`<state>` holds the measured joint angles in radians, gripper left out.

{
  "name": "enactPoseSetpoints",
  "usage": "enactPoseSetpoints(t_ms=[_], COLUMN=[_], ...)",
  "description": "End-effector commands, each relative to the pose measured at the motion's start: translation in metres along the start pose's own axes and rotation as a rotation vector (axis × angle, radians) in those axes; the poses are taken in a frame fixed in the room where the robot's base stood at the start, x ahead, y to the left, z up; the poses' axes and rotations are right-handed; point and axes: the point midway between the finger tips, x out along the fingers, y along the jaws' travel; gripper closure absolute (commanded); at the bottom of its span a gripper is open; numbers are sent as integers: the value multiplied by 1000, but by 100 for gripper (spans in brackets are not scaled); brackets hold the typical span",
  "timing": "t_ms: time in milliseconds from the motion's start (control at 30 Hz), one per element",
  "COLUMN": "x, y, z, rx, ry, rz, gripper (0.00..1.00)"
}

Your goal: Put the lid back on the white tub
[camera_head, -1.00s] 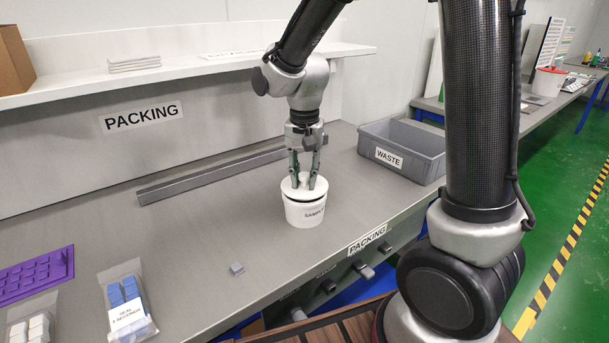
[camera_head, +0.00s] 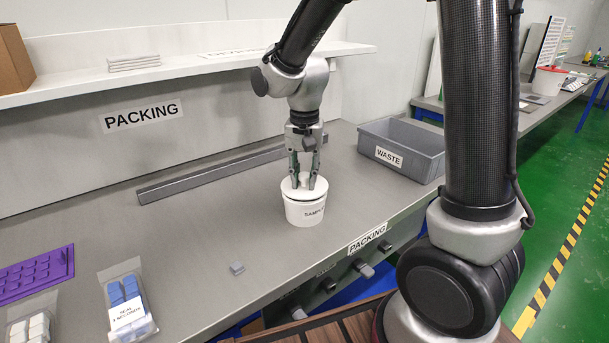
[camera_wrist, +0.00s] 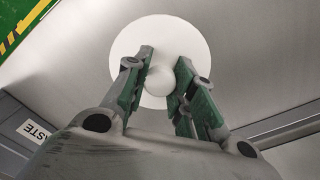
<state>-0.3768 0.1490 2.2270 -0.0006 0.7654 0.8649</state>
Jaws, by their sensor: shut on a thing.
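My gripper (camera_head: 304,183) points straight down over the tub, shut on the lid's knob. In the wrist view the knob (camera_wrist: 161,80) lies between my gripper's fingertips (camera_wrist: 163,75), with the lid's disc (camera_wrist: 155,32) behind it. The tub is hidden under the lid there.
A grey waste bin (camera_head: 420,152) stands to the right of the tub. A long grey bar (camera_head: 210,176) lies behind. Bench around the tub is clear.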

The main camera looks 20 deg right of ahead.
Motion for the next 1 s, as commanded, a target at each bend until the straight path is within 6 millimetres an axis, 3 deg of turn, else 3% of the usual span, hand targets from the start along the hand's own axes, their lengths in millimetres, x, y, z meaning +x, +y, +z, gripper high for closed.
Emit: enactPoseSetpoints(t_ms=[200,233,367,600,733,1000], x=[0,0,0,0,0,0], y=[0,0,0,0,0,0], z=[0,0,0,0,0,0], rx=[0,0,0,0,0,0], ry=[0,0,0,0,0,0], rz=[0,0,0,0,0,0], gripper=[99,73,50,48,28,28])
